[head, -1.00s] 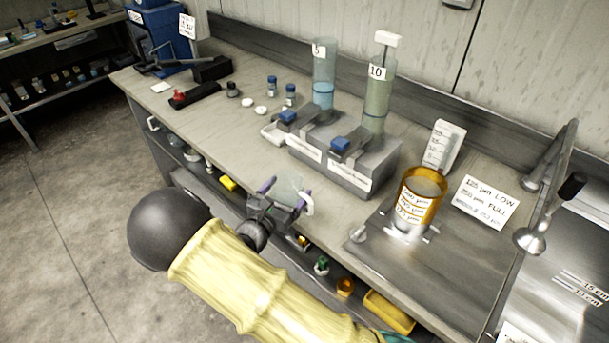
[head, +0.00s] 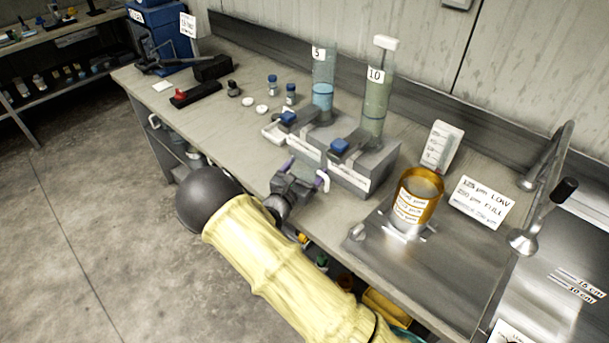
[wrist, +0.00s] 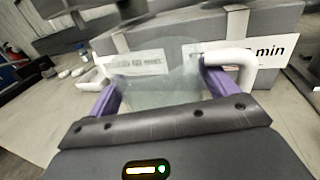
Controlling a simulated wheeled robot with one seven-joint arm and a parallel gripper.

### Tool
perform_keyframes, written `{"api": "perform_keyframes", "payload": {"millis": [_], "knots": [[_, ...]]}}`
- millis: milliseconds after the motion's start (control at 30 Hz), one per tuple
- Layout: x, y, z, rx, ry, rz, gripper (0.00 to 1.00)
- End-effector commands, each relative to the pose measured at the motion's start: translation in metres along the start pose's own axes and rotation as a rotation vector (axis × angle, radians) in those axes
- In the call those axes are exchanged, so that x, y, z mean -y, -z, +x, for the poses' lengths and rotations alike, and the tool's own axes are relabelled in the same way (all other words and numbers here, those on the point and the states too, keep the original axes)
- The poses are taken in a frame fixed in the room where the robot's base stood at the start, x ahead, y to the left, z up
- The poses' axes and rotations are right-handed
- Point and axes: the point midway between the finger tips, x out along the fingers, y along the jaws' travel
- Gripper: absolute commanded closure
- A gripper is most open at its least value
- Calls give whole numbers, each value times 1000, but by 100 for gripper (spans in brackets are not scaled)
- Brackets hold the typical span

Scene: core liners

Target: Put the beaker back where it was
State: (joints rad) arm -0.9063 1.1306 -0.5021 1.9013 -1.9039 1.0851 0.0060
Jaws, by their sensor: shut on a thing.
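The beaker (wrist: 160,82) is clear, with a white handle at its right, and shows blurred in the wrist view. My gripper (wrist: 165,95) is shut on it, with a purple finger on each side. In the head view my gripper (head: 303,178) is over the bench front, just before the grey block. There the gripper hides most of the beaker, and only its white handle (head: 324,180) shows clearly. I cannot tell whether the beaker touches the bench.
The grey block (head: 385,165) with white labels carries two tall cylinders marked 5 (head: 323,75) and 10 (head: 379,95). An orange sieve cup (head: 418,195) stands to the right, near a steel sink. Small vials and discs stand left of the block. The bench's front left is clear.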

Motion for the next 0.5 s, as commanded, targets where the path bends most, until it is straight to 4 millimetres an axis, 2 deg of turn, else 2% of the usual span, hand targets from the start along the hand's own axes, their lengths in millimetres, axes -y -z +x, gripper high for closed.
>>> {"api": "perform_keyframes", "payload": {"millis": [100,200,500], "knots": [[0,16,0,-1,-1,-4,44],[0,23,-1,0,-2,-1,44],[0,26,-1,0,-1,0,44]]}}
